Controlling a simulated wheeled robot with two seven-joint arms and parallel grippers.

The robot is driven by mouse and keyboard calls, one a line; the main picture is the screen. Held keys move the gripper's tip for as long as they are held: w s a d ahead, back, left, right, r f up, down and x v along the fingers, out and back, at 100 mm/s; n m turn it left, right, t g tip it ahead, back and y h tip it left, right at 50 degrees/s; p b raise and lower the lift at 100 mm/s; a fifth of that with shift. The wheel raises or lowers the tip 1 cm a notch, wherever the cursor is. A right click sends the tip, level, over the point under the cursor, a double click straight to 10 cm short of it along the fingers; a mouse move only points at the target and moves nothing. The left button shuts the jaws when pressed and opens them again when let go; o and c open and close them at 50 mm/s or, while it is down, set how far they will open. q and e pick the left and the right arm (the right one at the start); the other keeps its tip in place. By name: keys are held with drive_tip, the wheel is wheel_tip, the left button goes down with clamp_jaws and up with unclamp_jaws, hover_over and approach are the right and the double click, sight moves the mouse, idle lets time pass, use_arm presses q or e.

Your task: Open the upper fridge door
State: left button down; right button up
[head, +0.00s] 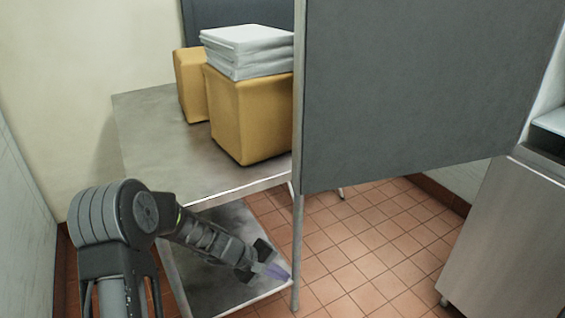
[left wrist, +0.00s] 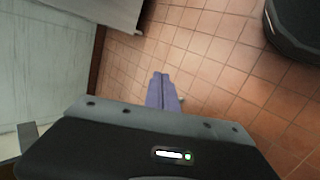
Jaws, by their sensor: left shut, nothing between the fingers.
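A large flat dark grey panel (head: 425,85) fills the upper right of the head view, with a pale upright edge at its left side. It looks like a door, but I cannot tell for sure that it is the upper fridge door, and no handle shows on it. My left gripper (head: 278,270) is low in the head view, below and left of the panel, near a thin metal leg. It is apart from the panel. Its purple fingers are together and empty in the left wrist view (left wrist: 163,90), over the tiled floor. My right gripper is out of view.
A steel table (head: 150,120) with a lower shelf (head: 205,280) carries yellow boxes (head: 250,120) and a white stack (head: 248,50). A steel cabinet (head: 510,240) stands at the right. Tiled floor (head: 370,240) lies open between.

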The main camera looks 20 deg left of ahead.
use_arm(q)
drive_tip(key=w+a+r+t+h, duration=0.1)
drive_tip(key=w+a+r+t, duration=0.2)
drive_tip(key=r, duration=0.8)
drive_tip(key=w+a+r+t+h+b, duration=0.1)
drive_tip(key=w+a+r+t, duration=0.2)
drive_tip(key=r, duration=0.8)
drive_tip(key=w+a+r+t+h, duration=0.1)
drive_tip(key=w+a+r+t, duration=0.2)
drive_tip(key=a+r, duration=0.4)
wheel_tip(320, 180, up, 5)
drive_tip(key=shift+w+t, duration=0.2)
drive_tip(key=shift+t, duration=0.2)
drive_tip(key=shift+w, duration=0.1)
drive_tip(key=w+d+p, duration=0.4)
drive_tip(key=w+d, duration=0.1)
drive_tip(key=d, duration=0.3)
drive_tip(key=shift+p, duration=0.4)
drive_tip(key=shift+s+f, duration=0.1)
drive_tip(key=shift+f, duration=0.05)
